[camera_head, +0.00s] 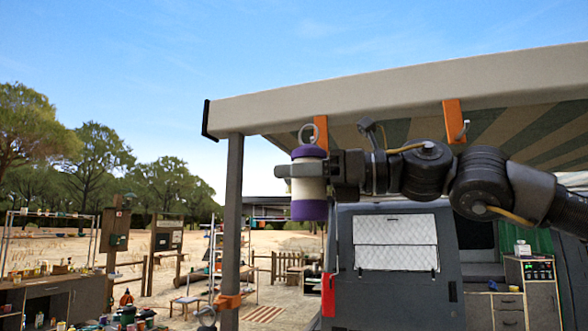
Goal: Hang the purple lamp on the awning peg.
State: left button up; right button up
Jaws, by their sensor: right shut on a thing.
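The purple lamp (309,211) has a purple cap and base, a pale middle band and a metal ring on top. It is upright in the air under the awning's front edge. My right gripper (306,170), its arm coming in from the right, is shut around the pale band. The lamp's ring overlaps the left orange awning bracket (321,131) in the picture; no peg shows there, and I cannot tell whether they touch. The right orange bracket (452,118) carries a metal peg (462,132) with nothing on it. My left gripper is not in view.
The awning beam (400,84) runs across above my arm. The van (395,285) is behind and below. A cluttered workbench (50,292) is at lower left.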

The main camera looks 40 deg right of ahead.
jog(key=shift+w+d+f+p, duration=0.2)
jog(key=shift+w+d, duration=0.35)
jog(key=shift+d, duration=0.2)
jog(key=shift+w+d+f+p, duration=0.2)
jog(key=shift+w+d, duration=0.3)
jog(key=shift+d, duration=0.3)
jog(key=shift+w+d+f+p, duration=0.2)
jog(key=shift+w+d, duration=0.35)
jog(key=shift+d, duration=0.2)
jog(key=o, duration=1.2)
jog(key=b+v, duration=0.5)
jog(key=v, duration=0.5)
jog(key=shift+s+d+b, duration=0.3)
jog(key=shift+b, duration=0.05)
